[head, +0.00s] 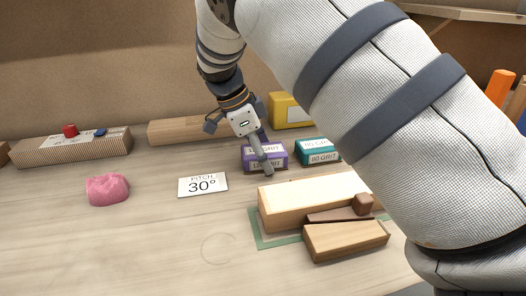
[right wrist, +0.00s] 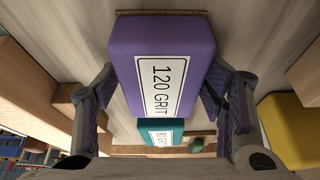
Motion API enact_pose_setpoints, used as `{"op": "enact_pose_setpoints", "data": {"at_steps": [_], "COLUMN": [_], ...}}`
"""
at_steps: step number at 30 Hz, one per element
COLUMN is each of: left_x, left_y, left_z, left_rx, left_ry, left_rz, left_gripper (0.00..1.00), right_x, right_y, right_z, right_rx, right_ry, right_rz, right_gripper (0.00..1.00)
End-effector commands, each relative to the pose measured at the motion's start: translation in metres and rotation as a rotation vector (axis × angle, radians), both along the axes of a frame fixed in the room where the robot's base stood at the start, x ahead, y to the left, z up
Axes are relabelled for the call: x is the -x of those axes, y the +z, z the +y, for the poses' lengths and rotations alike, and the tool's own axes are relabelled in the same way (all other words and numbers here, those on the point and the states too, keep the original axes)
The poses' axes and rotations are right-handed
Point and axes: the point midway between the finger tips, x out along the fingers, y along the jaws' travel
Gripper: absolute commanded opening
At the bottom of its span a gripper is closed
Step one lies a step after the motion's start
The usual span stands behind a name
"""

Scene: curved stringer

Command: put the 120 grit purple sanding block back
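The purple sanding block (head: 266,157) with a white 120 GRIT label is in the middle of the head view, to the left of the teal 80 GRIT block (head: 318,151). My right gripper (head: 262,152) reaches it from above and behind. In the right wrist view the purple block (right wrist: 160,65) fills the space between my fingers, with a pad against each side, so the gripper appears shut on it. The teal block (right wrist: 160,130) shows smaller beyond it. I cannot tell whether the purple block still touches the bench. My left gripper is in neither view.
A yellow block (head: 291,109) stands behind. Wooden pieces (head: 310,199) lie on a green mat (head: 266,241) in front. A PITCH 30° card (head: 203,185) and a pink lump (head: 107,188) lie to the left. The front left of the bench is clear.

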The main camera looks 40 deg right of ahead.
Motion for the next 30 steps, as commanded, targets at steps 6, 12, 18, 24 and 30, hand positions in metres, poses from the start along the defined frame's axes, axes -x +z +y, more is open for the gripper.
{"op": "enact_pose_setpoints", "data": {"at_steps": [6,12,18,24,30], "left_x": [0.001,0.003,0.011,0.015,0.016], "left_y": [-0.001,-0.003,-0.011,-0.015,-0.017], "left_z": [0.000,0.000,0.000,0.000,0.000], "left_rx": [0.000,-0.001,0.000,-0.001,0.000], "left_ry": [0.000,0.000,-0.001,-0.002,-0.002], "left_rz": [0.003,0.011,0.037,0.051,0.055], "left_gripper": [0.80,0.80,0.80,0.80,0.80], "right_x": [0.000,-0.001,-0.013,-0.022,-0.025], "right_y": [-0.003,0.003,0.049,0.096,0.116], "right_z": [0.001,0.001,0.018,0.034,0.041], "right_rx": [-0.002,-0.005,0.002,0.000,-0.001], "right_ry": [0.002,0.002,0.005,0.003,0.003], "right_rz": [0.003,0.002,0.004,0.003,0.005], "right_gripper": [0.74,0.74,0.74,0.74,0.74]}}
